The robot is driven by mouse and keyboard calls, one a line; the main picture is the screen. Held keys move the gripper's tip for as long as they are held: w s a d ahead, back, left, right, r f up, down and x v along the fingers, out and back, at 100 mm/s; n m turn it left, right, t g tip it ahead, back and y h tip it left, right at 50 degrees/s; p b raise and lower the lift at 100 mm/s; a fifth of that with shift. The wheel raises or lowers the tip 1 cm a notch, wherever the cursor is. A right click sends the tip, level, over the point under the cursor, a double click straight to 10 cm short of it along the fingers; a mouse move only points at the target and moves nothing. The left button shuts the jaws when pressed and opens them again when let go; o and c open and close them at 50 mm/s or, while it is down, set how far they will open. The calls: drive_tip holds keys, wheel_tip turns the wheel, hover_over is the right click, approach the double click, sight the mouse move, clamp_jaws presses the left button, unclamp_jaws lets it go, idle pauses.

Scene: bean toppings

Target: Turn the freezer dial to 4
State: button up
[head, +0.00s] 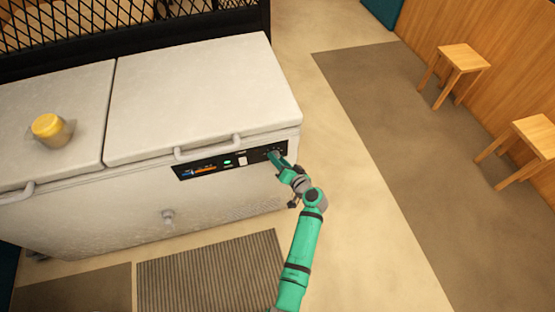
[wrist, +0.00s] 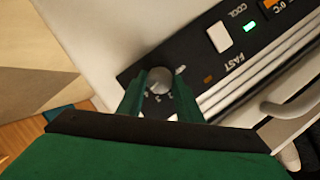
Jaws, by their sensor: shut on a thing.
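The white chest freezer (head: 205,100) has a black control panel (head: 212,164) along its front. The freezer dial (wrist: 158,82) is a small round grey knob with numbers around it, at the panel's end in the wrist view. My gripper (wrist: 160,88) has its two green fingers on either side of the dial, shut on it. In the head view my gripper (head: 277,158) is at the panel's right end and hides the dial. The dial's exact setting is too small to read.
A white switch (wrist: 219,37) and a lit green light (wrist: 249,27) sit on the panel beside the dial. A lid handle (head: 207,150) is just above the panel. A yellow-lidded jar (head: 49,128) stands on the left lid. Wooden stools (head: 463,60) stand at the right; the floor between is clear.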

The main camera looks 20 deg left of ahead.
idle(0.3)
drive_tip(key=o, duration=1)
drive_tip(key=shift+o, duration=0.2)
drive_tip(key=v, duration=1.1)
drive_tip(key=s+d+f+m+t+h, duration=0.1)
drive_tip(key=s+d+f+h, duration=0.35)
drive_tip(key=s, duration=0.55)
drive_tip(key=s+d+f+m+t+h, duration=0.1)
drive_tip(key=s+d+f+m+h, duration=0.25)
drive_tip(key=s, duration=0.75)
drive_tip(key=s+d+r+n+t+h, duration=0.3)
drive_tip(key=s+r+n, duration=0.1)
drive_tip(key=s+r, duration=1.3)
wheel_tip(320, 180, up, 4)
drive_tip(key=shift+r+t, duration=0.15)
drive_tip(key=shift+t, duration=0.25)
